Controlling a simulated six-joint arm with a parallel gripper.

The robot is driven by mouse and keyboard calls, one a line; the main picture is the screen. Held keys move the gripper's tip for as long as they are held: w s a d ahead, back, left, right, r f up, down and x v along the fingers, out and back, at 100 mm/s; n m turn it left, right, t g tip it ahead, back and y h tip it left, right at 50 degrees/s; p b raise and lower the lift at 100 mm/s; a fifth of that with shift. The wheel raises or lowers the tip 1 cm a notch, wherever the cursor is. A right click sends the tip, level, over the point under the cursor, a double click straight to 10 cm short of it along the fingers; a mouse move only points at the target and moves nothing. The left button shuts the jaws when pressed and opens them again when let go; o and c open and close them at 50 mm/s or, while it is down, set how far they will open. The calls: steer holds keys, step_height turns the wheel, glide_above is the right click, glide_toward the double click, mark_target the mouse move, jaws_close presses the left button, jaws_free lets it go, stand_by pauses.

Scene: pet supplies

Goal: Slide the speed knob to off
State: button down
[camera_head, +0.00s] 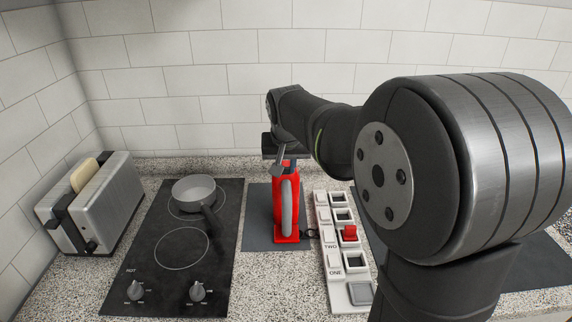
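A red upright appliance (277,196), which looks like a mixer, stands on a dark mat (258,205) in the middle of the counter. A grey curved handle-like part (287,210) runs down its near side. My gripper (279,163) is at the top of the appliance, pointing down, and overlaps its upper end in the picture. I cannot tell whether it touches. The fingers are small and partly merged with the appliance's top, so their opening is unclear. The speed knob cannot be made out; the gripper may hide it.
A toaster (108,200) with bread (84,174) stands left. A black cooktop (150,240) holds a grey pan (194,187). A white panel (335,272) with a red block (349,233) lies close right of the appliance. My arm hides much of the right side.

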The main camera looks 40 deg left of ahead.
steer(key=shift+w+a, duration=1)
steer(key=c, duration=1.3)
jaws_free()
steer(key=shift+r, duration=0.1)
steer(key=v, duration=1.7)
steer(key=shift+r, duration=0.1)
